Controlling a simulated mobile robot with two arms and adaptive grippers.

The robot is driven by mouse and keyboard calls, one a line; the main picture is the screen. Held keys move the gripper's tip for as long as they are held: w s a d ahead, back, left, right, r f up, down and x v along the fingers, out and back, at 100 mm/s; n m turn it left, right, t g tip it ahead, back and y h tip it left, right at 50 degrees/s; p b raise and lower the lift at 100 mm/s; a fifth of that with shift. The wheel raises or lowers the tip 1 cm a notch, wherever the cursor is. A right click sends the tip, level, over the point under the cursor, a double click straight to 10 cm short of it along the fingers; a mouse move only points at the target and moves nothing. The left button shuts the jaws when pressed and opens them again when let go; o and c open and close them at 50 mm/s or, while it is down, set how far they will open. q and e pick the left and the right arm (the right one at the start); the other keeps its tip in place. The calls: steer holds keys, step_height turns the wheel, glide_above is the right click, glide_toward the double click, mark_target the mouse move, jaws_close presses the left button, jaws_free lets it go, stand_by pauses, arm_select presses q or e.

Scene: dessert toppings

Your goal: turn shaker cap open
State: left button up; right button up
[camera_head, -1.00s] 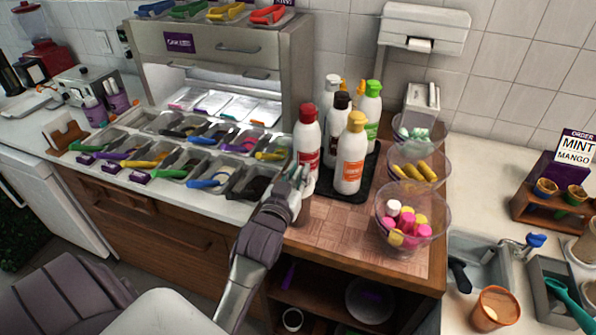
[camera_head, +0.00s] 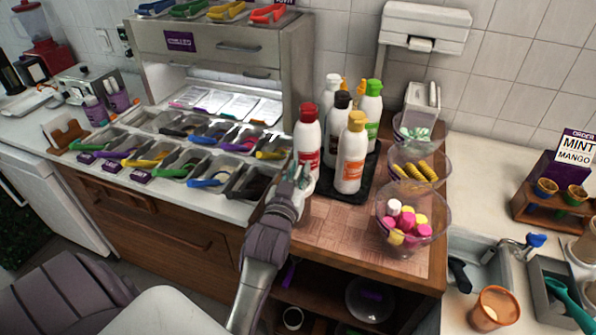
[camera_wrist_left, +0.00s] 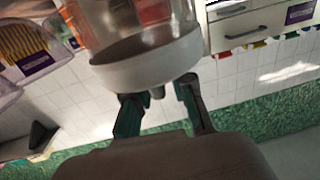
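My left gripper (camera_head: 300,176) is at the front edge of the wooden counter, left of the white bottles. In the left wrist view its dark green fingers (camera_wrist_left: 158,93) are spread apart. Just past their tips is a clear container with a white band (camera_wrist_left: 150,64), probably the shaker. The band spans the gap between the fingers; I cannot tell whether they touch it. A small dark piece shows between the fingertips. In the head view the gripper mostly hides this spot, and I cannot make out the cap's setting. My right gripper is not in view.
A red-capped bottle (camera_head: 307,141) and an orange-labelled bottle (camera_head: 351,157) stand close behind on a black tray (camera_head: 345,196). Clear bowls, one holding pink and yellow pieces (camera_head: 404,222), stand to the right. Topping bins with coloured tongs lie left.

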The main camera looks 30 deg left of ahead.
mark_target(298, 172)
arm_select(q)
steer(key=shift+o, duration=0.5)
steer(key=shift+r, duration=0.3)
step_height(298, 172, up, 9)
steer(key=shift+r, duration=0.2)
